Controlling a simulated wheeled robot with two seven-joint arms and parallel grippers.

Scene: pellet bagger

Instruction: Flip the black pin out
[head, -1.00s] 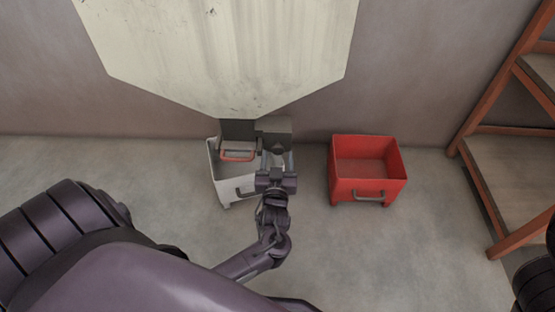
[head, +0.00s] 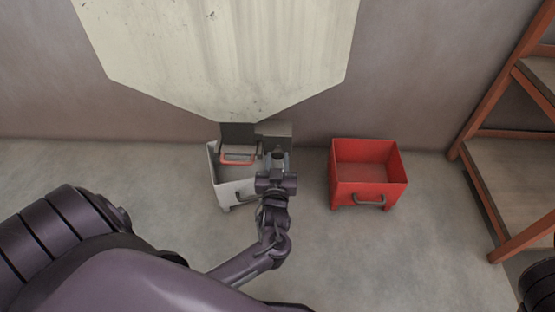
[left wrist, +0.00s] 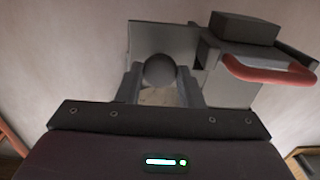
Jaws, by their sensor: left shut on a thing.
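The black pin (left wrist: 160,71) shows in the left wrist view as a dark round knob end-on, between the two fingers of my left gripper (left wrist: 160,84). The gripper is shut on it. In the head view my left gripper (head: 278,168) is at the grey block under the hopper, above the right side of the grey bin; the pin is mostly hidden there by the hand. A red-orange handle (left wrist: 270,71) is beside the pin, to its right in the wrist view and to its left in the head view (head: 238,160). My right gripper is not in view.
A large pale hopper (head: 220,55) hangs above. A grey bin (head: 236,194) stands below its outlet. A red empty bin (head: 357,188) stands to the right, with clear floor between. An orange-framed shelf (head: 510,155) is at the far right.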

